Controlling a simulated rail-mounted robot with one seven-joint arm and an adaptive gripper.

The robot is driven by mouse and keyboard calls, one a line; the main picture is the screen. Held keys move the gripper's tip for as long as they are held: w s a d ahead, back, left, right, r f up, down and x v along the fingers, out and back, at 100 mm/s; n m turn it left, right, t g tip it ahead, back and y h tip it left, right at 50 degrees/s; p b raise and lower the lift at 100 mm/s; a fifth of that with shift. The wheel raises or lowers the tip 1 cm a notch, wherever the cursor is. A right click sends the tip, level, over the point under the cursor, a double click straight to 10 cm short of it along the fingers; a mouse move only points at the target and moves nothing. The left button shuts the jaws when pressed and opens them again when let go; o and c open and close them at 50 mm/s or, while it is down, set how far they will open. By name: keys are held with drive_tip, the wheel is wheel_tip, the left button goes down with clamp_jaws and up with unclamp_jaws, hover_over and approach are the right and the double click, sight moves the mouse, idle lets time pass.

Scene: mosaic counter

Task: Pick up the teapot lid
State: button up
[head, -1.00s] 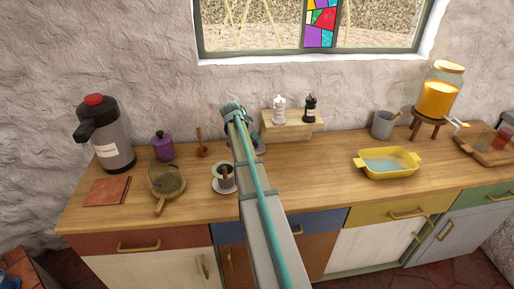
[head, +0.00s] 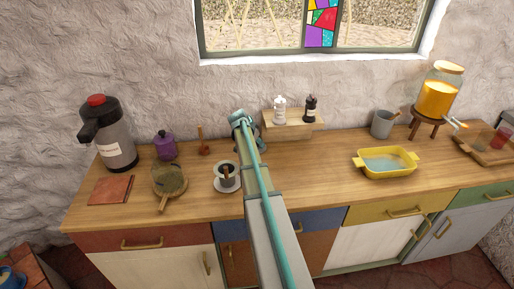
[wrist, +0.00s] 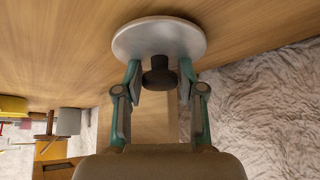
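The teapot lid, a round silvery disc (wrist: 158,38) with a dark knob (wrist: 159,74), is in the upper middle of the wrist view, against the wooden counter. My gripper (wrist: 160,72) has its two teal-and-grey fingers on either side of the knob. Narrow gaps show between the fingertips and the knob, so the gripper looks open around it. In the head view my arm reaches over the counter toward the wall and hides the gripper's fingers and most of what lies beneath them. I cannot make out a teapot.
A pale wooden riser (head: 292,130) with white (head: 280,109) and black (head: 310,108) shakers stands just right of my arm. A yellow dish (head: 385,163) lies farther right. Open counter lies between arm and dish.

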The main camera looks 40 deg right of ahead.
clamp_jaws()
drive_tip(key=shift+s+r+b, duration=0.1)
drive_tip(key=shift+r+b, duration=0.05)
drive_tip(key=shift+b, duration=0.15)
